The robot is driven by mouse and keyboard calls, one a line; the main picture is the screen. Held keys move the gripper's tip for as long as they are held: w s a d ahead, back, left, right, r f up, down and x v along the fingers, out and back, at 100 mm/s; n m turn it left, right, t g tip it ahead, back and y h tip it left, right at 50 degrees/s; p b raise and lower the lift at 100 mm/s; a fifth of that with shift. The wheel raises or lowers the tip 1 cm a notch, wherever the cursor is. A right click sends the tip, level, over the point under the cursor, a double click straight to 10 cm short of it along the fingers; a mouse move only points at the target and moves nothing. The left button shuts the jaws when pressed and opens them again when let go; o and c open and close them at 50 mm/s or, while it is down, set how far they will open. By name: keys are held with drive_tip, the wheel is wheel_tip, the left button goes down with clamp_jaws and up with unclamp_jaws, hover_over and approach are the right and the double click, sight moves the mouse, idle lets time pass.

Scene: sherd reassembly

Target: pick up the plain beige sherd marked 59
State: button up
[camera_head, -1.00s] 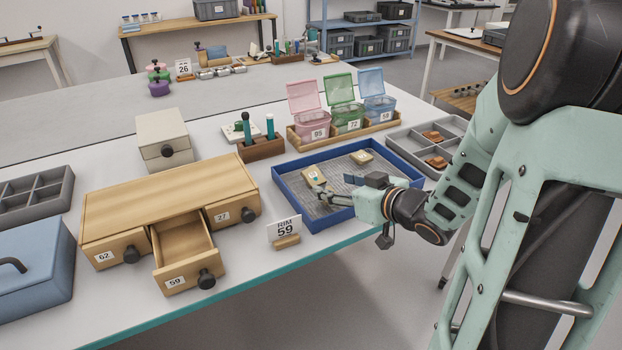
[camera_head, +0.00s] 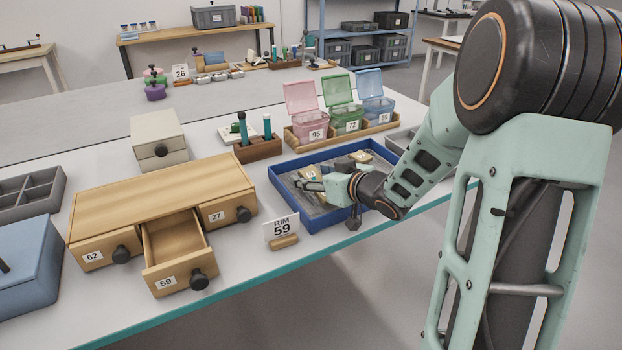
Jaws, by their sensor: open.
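A beige sherd (camera_head: 310,172) lies in the blue-rimmed tray (camera_head: 313,222), just behind my gripper, which partly covers it. A second beige sherd (camera_head: 361,156) lies farther back in the same tray. The marks on both are too small to read, so I cannot tell which is 59. My gripper (camera_head: 308,185) is open and low over the left part of the tray, close to the nearer sherd. I cannot tell whether its fingers touch or straddle that sherd.
Pink, green and blue lidded boxes stand behind the tray, beside a pen block (camera_head: 258,149).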

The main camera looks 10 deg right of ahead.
drive_tip(key=c, duration=1.2)
drive_tip(key=shift+c, duration=0.2)
